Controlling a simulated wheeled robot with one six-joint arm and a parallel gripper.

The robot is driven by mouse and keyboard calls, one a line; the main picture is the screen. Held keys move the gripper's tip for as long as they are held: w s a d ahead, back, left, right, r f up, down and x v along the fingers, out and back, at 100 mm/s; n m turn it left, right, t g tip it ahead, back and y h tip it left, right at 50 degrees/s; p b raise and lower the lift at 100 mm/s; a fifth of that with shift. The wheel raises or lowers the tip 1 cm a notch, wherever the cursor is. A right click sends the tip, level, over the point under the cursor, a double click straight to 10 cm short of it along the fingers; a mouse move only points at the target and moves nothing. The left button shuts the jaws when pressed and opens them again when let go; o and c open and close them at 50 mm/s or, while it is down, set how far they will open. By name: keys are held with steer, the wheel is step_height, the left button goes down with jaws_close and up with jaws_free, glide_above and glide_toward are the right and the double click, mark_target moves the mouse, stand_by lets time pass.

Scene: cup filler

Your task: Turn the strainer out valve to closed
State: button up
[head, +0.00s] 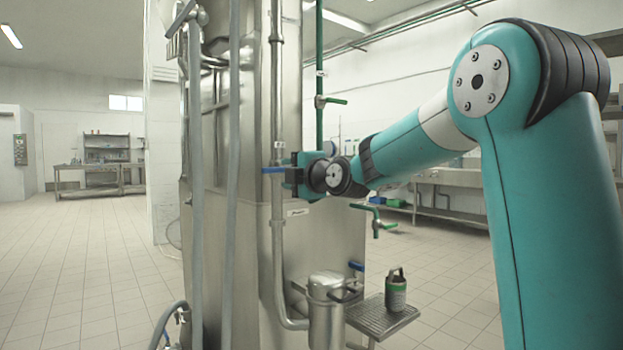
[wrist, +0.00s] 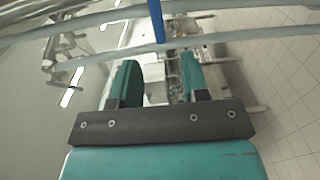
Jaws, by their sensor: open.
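A blue lever handle (head: 273,170) sits on a vertical steel pipe (head: 277,110) and points sideways, across the pipe. I cannot read a label that names it as the strainer out valve. My gripper (head: 292,174) is at the handle's right end in the head view; contact cannot be told there. In the wrist view my gripper (wrist: 160,70) is open, with two teal fingers apart and nothing between them. The blue handle (wrist: 157,20) shows beyond the fingertips, in line with the gap. A lidded steel canister (head: 327,312), perhaps the strainer, stands lower down.
A green lever (head: 333,101) is on the green pipe above, and another green-handled valve (head: 374,221) is below my arm. A blue handle (head: 356,266) is near the canister. Grey pipes stand at left.

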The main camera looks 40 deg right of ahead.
steer(key=s, duration=0.8)
steer(key=shift+d, duration=0.15)
